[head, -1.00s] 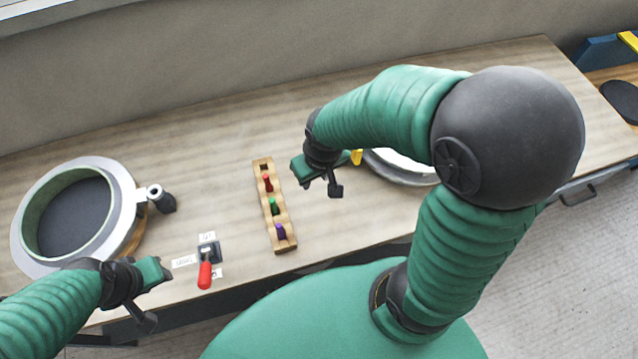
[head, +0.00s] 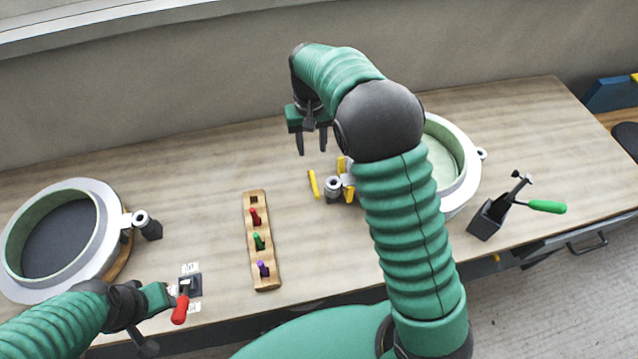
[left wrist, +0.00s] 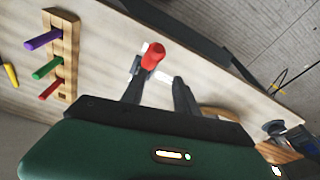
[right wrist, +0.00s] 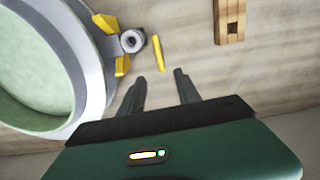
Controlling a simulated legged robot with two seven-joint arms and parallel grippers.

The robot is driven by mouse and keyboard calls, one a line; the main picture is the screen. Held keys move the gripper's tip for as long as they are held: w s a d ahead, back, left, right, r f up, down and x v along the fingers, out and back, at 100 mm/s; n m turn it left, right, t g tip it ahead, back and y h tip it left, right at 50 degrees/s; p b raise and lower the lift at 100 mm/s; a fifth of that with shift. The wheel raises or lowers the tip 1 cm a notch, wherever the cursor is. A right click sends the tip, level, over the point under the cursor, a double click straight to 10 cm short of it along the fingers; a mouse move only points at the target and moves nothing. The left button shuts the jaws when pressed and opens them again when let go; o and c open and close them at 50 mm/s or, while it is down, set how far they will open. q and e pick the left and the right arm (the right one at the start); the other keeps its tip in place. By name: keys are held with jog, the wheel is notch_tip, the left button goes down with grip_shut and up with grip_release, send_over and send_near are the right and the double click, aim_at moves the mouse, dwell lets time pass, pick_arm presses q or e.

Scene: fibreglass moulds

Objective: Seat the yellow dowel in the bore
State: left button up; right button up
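The yellow dowel (head: 313,183) lies on its side on the table, just left of a grey boss with a dark bore (head: 333,188). The boss is at the right-hand mould, between yellow pieces. The right wrist view shows the dowel (right wrist: 158,53) beyond my fingertips and the bore (right wrist: 131,41) to its left. My right gripper (head: 311,148) is open and empty, on the far side of the dowel and apart from it. My left gripper (left wrist: 158,85) is open near the red-handled lever (left wrist: 153,56), which appears between its fingers; contact cannot be told.
A wooden rack (head: 262,215) holds red, green and purple pegs; its far hole is empty. The right mould (head: 462,180) stands beside the bore, the left mould (head: 92,210) at far left. A dark holder (head: 487,220) with a green-handled tool stands at right.

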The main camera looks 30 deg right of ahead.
send_near(314, 181)
jog(key=a, duration=0.2)
jog(key=f, duration=0.1)
jog(key=d+f, duration=0.1)
jog(key=f, duration=0.1)
jog(key=d+f, duration=0.1)
jog(key=f, duration=0.1)
jog(key=shift+d+f, duration=0.1)
jog(key=shift+d, duration=0.15)
notch_tip(314, 181, down, 3)
jog(key=shift+a+r, duration=0.1)
jog(key=shift+a+f, duration=0.25)
jog(key=shift+a, duration=0.25)
jog(key=shift+d, duration=0.15)
jog(key=c, duration=0.4)
jog(key=shift+d, duration=0.3)
grip_shut()
pick_arm(q)
jog(key=shift+a, duration=0.2)
jog(key=shift+a, duration=0.1)
pick_arm(e)
jog(key=shift+a, duration=0.1)
